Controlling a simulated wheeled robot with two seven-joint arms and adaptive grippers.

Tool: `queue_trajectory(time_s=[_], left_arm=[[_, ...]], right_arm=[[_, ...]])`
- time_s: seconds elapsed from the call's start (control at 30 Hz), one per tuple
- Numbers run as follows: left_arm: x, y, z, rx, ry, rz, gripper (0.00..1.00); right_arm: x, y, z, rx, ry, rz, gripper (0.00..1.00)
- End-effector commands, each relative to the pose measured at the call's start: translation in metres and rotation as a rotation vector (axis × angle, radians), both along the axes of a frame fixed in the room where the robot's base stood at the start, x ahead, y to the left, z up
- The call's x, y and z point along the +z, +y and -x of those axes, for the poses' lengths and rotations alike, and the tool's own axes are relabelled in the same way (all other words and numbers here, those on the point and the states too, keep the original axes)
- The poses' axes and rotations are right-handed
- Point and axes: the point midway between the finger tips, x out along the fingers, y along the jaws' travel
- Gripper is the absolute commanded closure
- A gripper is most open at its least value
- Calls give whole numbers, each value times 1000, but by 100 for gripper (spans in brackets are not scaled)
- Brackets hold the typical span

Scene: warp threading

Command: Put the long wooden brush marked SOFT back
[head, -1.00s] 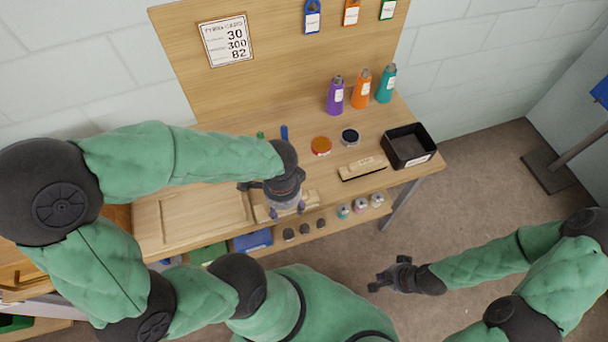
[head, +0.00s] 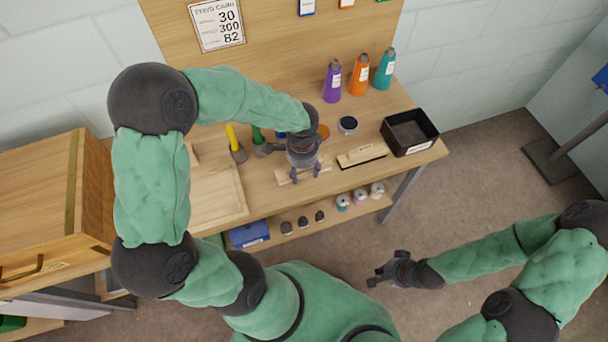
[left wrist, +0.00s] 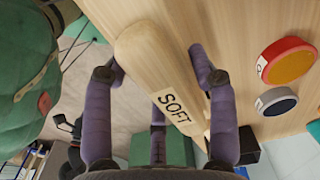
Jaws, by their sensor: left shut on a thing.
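The long wooden brush marked SOFT (left wrist: 160,80) lies between the fingers of my left gripper (left wrist: 158,68) in the left wrist view, its lettering facing the camera. In the head view my left gripper (head: 305,176) is shut on this brush (head: 284,176) over the front part of the bench; the gripper hides its middle. I cannot tell whether the brush touches the bench top. A second wooden brush (head: 362,155) with dark bristles lies just to its right. My right gripper (head: 375,276) is open and empty, off the bench over the floor.
A black tray (head: 410,132) stands at the bench's right end. Purple (head: 333,83), orange (head: 358,77) and teal (head: 384,70) bottles stand behind. A dark-topped tin (head: 348,125) is near the brushes.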

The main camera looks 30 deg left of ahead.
Motion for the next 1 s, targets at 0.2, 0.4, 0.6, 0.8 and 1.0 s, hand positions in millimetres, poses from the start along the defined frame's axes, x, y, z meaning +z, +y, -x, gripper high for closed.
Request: queue_trajectory(time_s=[0.2, 0.4, 0.6, 0.8, 1.0], left_arm=[[-28, 1, -6, 1, 1, 0, 71], [-39, 1, -7, 1, -1, 0, 71], [-38, 1, -7, 1, -1, 0, 71], [-41, 1, -6, 0, 0, 0, 22], [-41, 1, -6, 0, 0, 0, 19]], right_arm=[[-15, 0, 0, 0, 0, 0, 100], [-21, 0, 0, 0, 0, 0, 100], [-20, 0, 0, 0, 0, 0, 100], [-22, 0, 0, 0, 0, 0, 100], [-22, 0, 0, 0, 0, 0, 100]])
